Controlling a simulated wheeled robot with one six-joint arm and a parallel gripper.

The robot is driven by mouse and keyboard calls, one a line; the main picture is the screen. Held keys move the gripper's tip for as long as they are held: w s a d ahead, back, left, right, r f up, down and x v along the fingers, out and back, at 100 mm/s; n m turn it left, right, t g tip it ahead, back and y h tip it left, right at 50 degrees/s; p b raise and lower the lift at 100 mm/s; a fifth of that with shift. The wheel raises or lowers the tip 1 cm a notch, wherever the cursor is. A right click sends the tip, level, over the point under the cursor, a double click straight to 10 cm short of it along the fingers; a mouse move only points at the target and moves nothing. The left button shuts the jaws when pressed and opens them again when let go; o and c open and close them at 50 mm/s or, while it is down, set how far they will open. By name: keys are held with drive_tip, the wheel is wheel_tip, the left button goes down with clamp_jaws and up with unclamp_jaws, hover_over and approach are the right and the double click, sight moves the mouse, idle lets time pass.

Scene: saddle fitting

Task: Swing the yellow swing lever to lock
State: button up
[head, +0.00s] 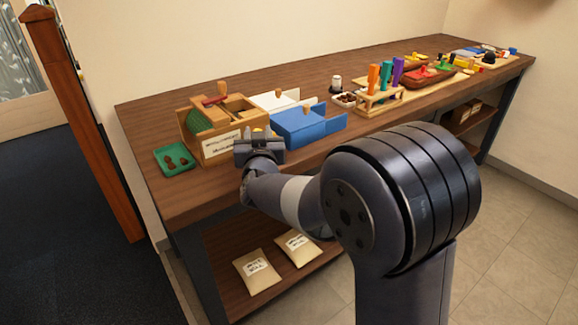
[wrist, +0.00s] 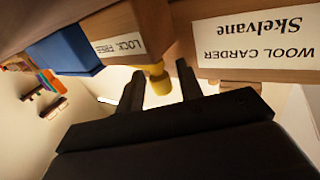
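The yellow swing lever (wrist: 160,82) shows in the wrist view as a short yellow knob under the edge of the wooden wool carder (wrist: 215,20). A small bit of yellow also shows just above my gripper in the head view. A "LOCK / FREE" label (wrist: 120,45) is on the wood beside the lever. My gripper (wrist: 158,72) is open, with one dark finger on each side of the lever and narrow gaps visible. In the head view my gripper (head: 258,146) is at the front of the wool carder (head: 217,145). Which mark the lever points to cannot be told.
A blue box (head: 300,125) stands right of the carder, close to my gripper. A green tray (head: 175,159) is at its left. Farther right are a wooden rack (head: 378,104) and several small items. Two sacks (head: 256,272) lie on the lower shelf.

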drive_tip(key=shift+s+d+f+n+y+b, duration=0.1)
drive_tip(key=shift+s+f+n+y+b, duration=0.1)
drive_tip(key=shift+n+y+b, duration=0.35)
drive_tip(key=shift+d+r+n+g+y, duration=0.2)
drive_tip(key=shift+n+g+y, duration=0.1)
drive_tip(key=shift+y, duration=0.45)
drive_tip(key=shift+y, duration=0.3)
drive_tip(key=shift+s+d+n+y, duration=0.1)
drive_tip(key=shift+d+n+y, duration=0.05)
drive_tip(key=shift+n+y, duration=0.2)
drive_tip(key=shift+d+r+n+g+y+p, duration=0.15)
drive_tip(key=shift+n+g+y+p, duration=0.35)
drive_tip(key=shift+p, duration=0.5)
